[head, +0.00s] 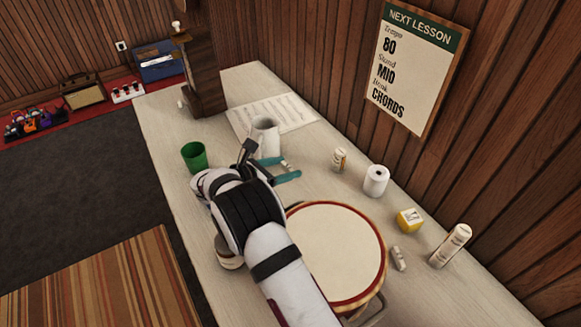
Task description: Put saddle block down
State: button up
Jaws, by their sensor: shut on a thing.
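Only a little of the block shows between the fingers. I cannot tell whether it touches the bench or hangs just above it.
A green cup (194,157) stands left of my gripper, and a red-rimmed drum (336,255) lies nearer. A paper sheet (288,108) lies behind.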

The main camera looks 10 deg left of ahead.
jog(key=d+r+n+t+y, duration=0.1)
jog(key=d+r, duration=0.6)
jog(key=r, duration=0.4)
jog(key=d+r+y, duration=0.1)
jog(key=d+r, duration=0.6)
jog(key=r, duration=0.3)
jog(key=s+d+r+n+y, duration=0.1)
jog(key=s+d+r+n, duration=0.1)
jog(key=s+d+r, duration=0.8)
jog(key=shift+s+d+t, duration=0.3)
jog(key=shift+s+d, duration=0.15)
jog(key=shift+s, duration=0.25)
